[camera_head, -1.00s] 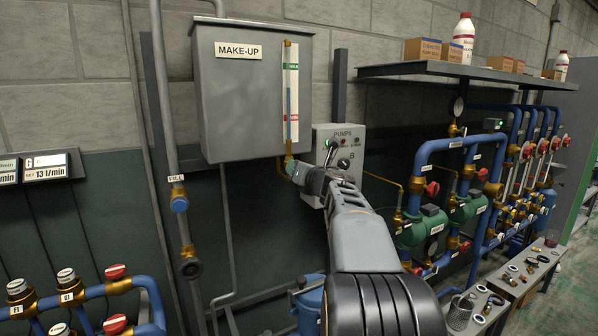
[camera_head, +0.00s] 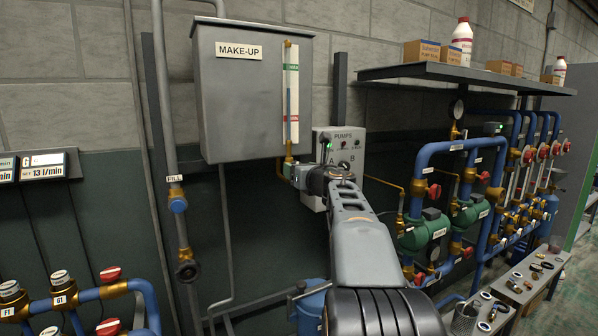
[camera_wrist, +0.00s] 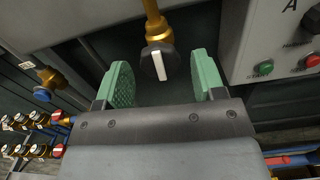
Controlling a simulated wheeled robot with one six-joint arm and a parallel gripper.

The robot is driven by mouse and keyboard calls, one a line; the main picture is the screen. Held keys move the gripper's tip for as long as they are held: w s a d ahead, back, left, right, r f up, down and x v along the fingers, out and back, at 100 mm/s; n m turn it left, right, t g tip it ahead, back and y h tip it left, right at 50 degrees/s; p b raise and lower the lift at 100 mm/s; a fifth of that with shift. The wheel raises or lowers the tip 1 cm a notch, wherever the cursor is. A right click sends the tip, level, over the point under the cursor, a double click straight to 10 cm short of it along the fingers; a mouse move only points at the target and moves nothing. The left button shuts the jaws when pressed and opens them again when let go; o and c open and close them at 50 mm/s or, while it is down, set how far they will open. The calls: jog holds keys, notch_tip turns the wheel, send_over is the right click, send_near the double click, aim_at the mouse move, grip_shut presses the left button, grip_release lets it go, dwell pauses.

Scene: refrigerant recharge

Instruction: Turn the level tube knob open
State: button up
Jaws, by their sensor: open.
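The level tube (camera_head: 291,90) is a clear upright gauge with green and red marks on the front of the grey MAKE-UP tank. Brass piping (camera_wrist: 153,25) runs down from it. In the wrist view the dark knob (camera_wrist: 158,63) with a white stripe sits at the lower end of this brass. My gripper (camera_wrist: 161,72) is open, with one green pad on each side of the knob and visible gaps to both. I cannot tell how deep the knob sits between the pads. In the head view my gripper (camera_head: 308,172) is below the tank, partly hiding the fitting.
The PUMPS panel (camera_head: 351,158) is close right of my gripper; its buttons (camera_wrist: 265,68) show in the wrist view. The tank (camera_head: 240,110) is above. The FILL pipe (camera_head: 178,205) stands left. Green pumps and blue pipes (camera_head: 423,230) are at right.

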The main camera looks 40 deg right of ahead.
jog(key=s+a+b, duration=0.1)
jog(key=s, duration=0.5)
jog(key=shift+s+b, duration=0.3)
jog(key=shift+s, duration=0.1)
